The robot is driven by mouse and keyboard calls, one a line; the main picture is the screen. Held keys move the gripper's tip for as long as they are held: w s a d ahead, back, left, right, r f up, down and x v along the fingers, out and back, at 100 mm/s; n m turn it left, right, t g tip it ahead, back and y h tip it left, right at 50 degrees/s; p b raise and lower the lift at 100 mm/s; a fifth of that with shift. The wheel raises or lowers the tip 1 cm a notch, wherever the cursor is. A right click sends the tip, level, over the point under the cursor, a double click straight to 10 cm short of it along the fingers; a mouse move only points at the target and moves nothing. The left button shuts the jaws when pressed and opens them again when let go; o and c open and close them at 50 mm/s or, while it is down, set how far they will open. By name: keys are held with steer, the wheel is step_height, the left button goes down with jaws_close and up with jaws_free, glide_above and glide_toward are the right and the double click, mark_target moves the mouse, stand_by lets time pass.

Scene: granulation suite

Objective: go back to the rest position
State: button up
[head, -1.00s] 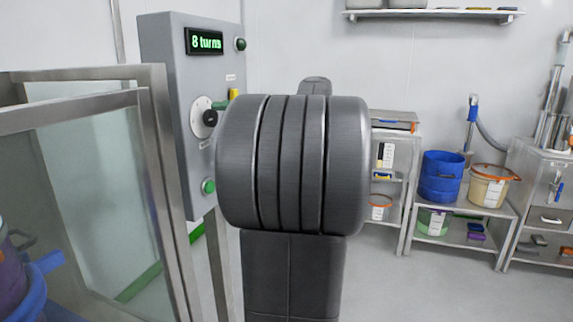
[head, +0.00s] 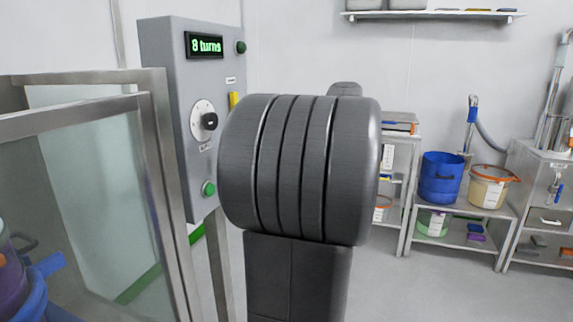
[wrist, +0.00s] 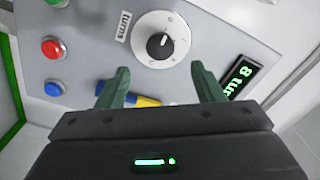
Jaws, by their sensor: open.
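My gripper (wrist: 160,82) shows in the wrist view with its two green fingers spread apart and nothing between them. It is in front of the grey control panel (wrist: 90,25), apart from the black knob on its white dial (wrist: 160,45). In the head view my dark arm fills the middle and hides the gripper. The panel (head: 165,80) stands left of my arm, with the dial knob (head: 209,121) in clear view. Its green display (head: 205,45) reads "8 turns".
A yellow and blue part (wrist: 145,100) on the panel lies behind the fingers. A metal-framed clear enclosure (head: 90,190) stands at the left. A low shelf (head: 470,205) with a blue bucket (head: 441,178) and a white tub (head: 490,187) is at the right. Floor right of my arm is clear.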

mark_target(214, 121)
steer(key=x, duration=0.9)
steer(key=shift+r, duration=0.1)
steer(key=shift+d+r+m+p, duration=0.15)
steer(key=shift+d+m+p, duration=0.05)
steer(key=shift+m+p, duration=0.6)
steer(key=m+p, duration=0.2)
steer(key=p, duration=0.1)
steer(key=shift+s+m, duration=0.1)
steer(key=shift+m, duration=0.3)
steer(key=m+p, duration=0.5)
steer(key=p, duration=0.3)
steer(key=shift+m, duration=0.3)
steer(key=m+p, duration=0.6)
steer(key=p, duration=0.2)
steer(key=shift+p, duration=0.35)
steer(key=shift+m+p, duration=1.1)
steer(key=shift+p, duration=0.15)
